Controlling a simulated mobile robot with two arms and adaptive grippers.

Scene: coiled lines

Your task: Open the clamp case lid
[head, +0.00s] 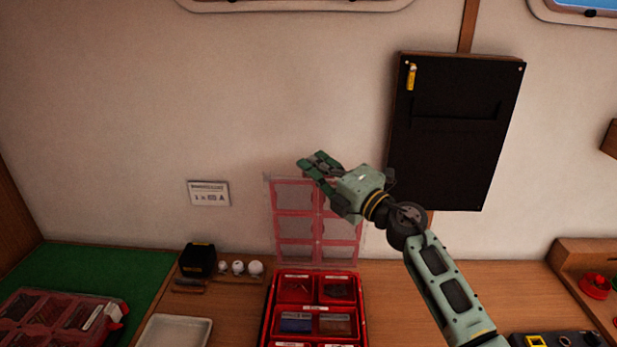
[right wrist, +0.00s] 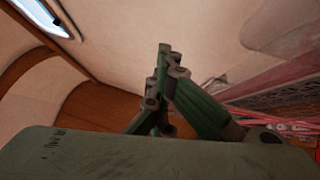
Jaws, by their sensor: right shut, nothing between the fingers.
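A red case (head: 364,300) with several compartments stands on the wooden bench in the head view. Its clear, red-ribbed lid (head: 292,226) stands upright at the back, raised near the wall. Inside are small parts and a blue item; labels show on the dividers. My right gripper (head: 311,164) is at the lid's upper edge, in front of its top part, shut and empty. I cannot tell whether it touches the lid. In the right wrist view its green fingers (right wrist: 165,75) are together, with the reddish clear lid (right wrist: 270,95) to the right. My left gripper is not in view.
A second red case (head: 60,318), lid down, lies on a green mat (head: 90,265) at left. A white tray (head: 175,331), a black tape measure (head: 198,260) and small white balls (head: 239,267) stand left of the open case. A black board (head: 455,140) hangs behind my right arm.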

